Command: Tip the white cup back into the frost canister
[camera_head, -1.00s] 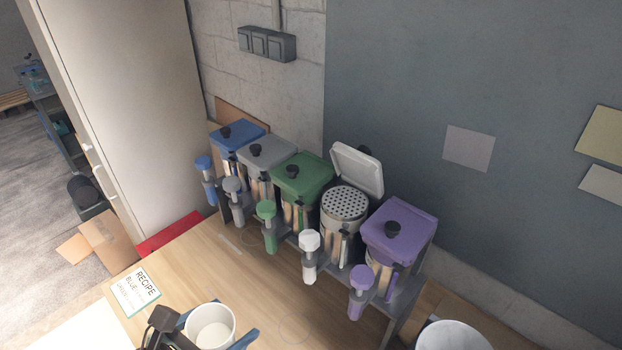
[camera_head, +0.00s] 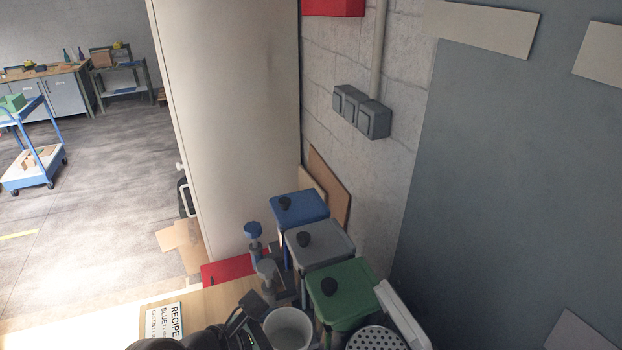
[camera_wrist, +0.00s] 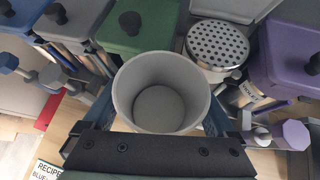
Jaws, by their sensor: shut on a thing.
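The white cup (camera_head: 288,328) is at the bottom of the head view, upright or nearly so. In the wrist view the cup (camera_wrist: 125,98) stands between the two blue fingers of my gripper (camera_wrist: 160,118), which is shut on it. A pale disc shows at the bottom inside; I cannot tell whether it is contents or the base. The canister with the white lid (camera_head: 403,314), likely the frost one, has its lid swung open. Its perforated round top (camera_head: 374,340) is cut off by the frame edge. In the wrist view the perforated top (camera_wrist: 217,46) is right of and beyond the cup.
Closed canisters with green (camera_head: 340,292), grey (camera_head: 320,245) and blue (camera_head: 300,207) lids stand in a row beyond the cup. A purple-lidded one (camera_wrist: 290,50) is at right in the wrist view. Spindles with coloured knobs (camera_head: 265,268) stand before them. A recipe card (camera_head: 163,322) lies at left.

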